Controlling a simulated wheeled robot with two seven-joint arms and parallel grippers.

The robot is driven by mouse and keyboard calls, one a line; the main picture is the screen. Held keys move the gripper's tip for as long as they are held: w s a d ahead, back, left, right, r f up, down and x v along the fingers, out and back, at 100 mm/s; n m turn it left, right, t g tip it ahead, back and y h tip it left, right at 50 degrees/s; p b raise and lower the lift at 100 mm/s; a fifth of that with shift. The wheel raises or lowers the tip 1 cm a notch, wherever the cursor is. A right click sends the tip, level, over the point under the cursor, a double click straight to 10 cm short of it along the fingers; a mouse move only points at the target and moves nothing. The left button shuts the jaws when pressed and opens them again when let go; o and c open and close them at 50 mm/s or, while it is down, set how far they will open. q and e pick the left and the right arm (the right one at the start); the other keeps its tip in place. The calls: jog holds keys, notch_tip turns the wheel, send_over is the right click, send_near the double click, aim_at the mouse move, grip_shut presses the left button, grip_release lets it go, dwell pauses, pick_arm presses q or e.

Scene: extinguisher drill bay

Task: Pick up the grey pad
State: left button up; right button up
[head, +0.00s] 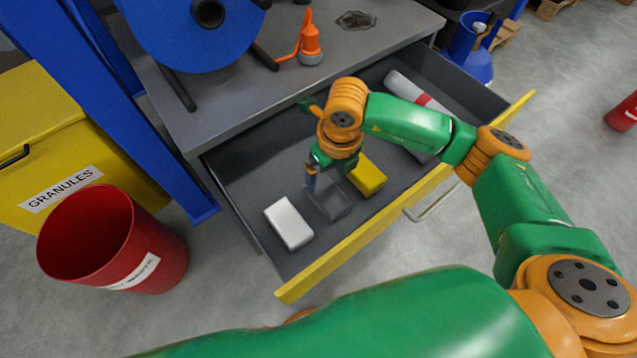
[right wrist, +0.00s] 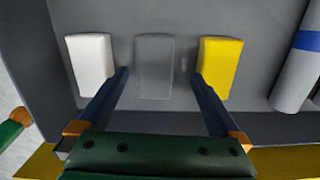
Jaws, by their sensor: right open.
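The grey pad (head: 333,205) lies flat in the open drawer, between a white pad (head: 289,223) and a yellow pad (head: 367,176). Its colour is close to that of the drawer floor. In the right wrist view the grey pad (right wrist: 154,66) is between and beyond the fingertips. My right gripper (head: 324,178) is open and empty, pointing down over the grey pad. In the right wrist view its two fingers (right wrist: 160,77) reach toward the gaps on either side of that pad. I cannot tell the exact height. My left gripper is not in view.
The drawer's yellow front edge (head: 318,268) is nearest me. A grey-white roll with a coloured band (head: 408,90) lies at the drawer's right. An orange cone-shaped item (head: 310,42) and blue reel (head: 190,40) are on the top. A red bin (head: 150,255) stands left.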

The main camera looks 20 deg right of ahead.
aim_at(328, 194)
jog(key=shift+s+a+f, duration=0.1)
jog(key=shift+s+f, duration=0.2)
jog(key=shift+f, duration=0.1)
jog(key=shift+s+f, duration=0.5)
jog(key=shift+s, duration=0.4)
jog(key=f, duration=0.2)
jog(key=w+f, duration=0.1)
jog(key=f, duration=0.1)
jog(key=shift+w+a+f, duration=0.1)
jog(key=shift+w+f, duration=0.1)
jog(key=shift+f, duration=0.25)
jog(key=shift+c, duration=0.6)
jog(key=c, duration=1.1)
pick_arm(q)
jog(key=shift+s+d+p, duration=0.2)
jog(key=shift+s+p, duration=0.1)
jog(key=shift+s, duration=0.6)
pick_arm(e)
notch_tip(328, 194, up, 10)
jog(key=shift+w+r, duration=0.1)
jog(key=shift+r, duration=0.05)
